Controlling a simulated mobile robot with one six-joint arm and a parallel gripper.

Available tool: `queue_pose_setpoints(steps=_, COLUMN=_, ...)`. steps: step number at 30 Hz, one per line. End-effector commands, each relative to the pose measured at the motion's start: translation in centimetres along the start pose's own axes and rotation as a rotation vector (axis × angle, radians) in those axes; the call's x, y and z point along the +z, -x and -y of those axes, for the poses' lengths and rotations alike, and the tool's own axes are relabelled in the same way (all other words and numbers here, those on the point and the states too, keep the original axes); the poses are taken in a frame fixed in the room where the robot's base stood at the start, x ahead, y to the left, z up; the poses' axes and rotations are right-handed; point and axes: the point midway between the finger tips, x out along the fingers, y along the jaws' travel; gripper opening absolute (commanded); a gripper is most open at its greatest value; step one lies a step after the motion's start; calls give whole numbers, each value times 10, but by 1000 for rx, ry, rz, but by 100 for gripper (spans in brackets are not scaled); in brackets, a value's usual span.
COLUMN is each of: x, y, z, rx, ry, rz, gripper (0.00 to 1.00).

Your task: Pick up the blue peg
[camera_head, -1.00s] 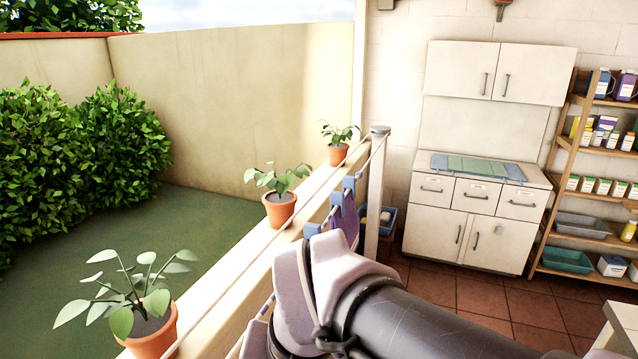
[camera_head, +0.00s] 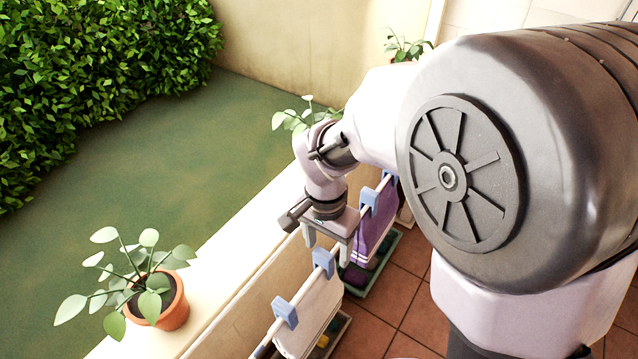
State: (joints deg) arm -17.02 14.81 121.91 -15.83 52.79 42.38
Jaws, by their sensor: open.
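Several blue pegs clip cloths to a thin rail along the wall. One blue peg (camera_head: 285,312) and another blue peg (camera_head: 323,263) hold a white cloth (camera_head: 312,312). A third blue peg (camera_head: 370,201) is at a purple cloth (camera_head: 370,232), farther along. The pegs look alike, so I cannot tell which one is meant. My gripper (camera_head: 327,250) points down, open, with its two fingers close to the middle peg. I cannot tell whether the fingers straddle the peg or are just above or behind it. Nothing shows held. My arm hides part of the rail's far end.
A potted plant (camera_head: 158,296) stands on the ledge (camera_head: 215,268) at the near left; another plant (camera_head: 292,120) is partly behind my wrist. Trays with small items (camera_head: 375,268) lie below the cloths on the tiled floor (camera_head: 415,300). A green lawn (camera_head: 150,170) lies beyond the ledge.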

Motion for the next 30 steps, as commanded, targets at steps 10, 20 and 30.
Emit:
queue_pose_setpoints(steps=10, x=12, y=-55, z=4, rx=2, ry=0, rz=2, gripper=64)
queue_pose_setpoints(steps=20, x=11, y=-64, z=5, rx=-2, ry=0, rz=-1, gripper=58)
queue_pose_setpoints(steps=30, x=11, y=-64, z=5, rx=-2, ry=0, rz=-1, gripper=0)
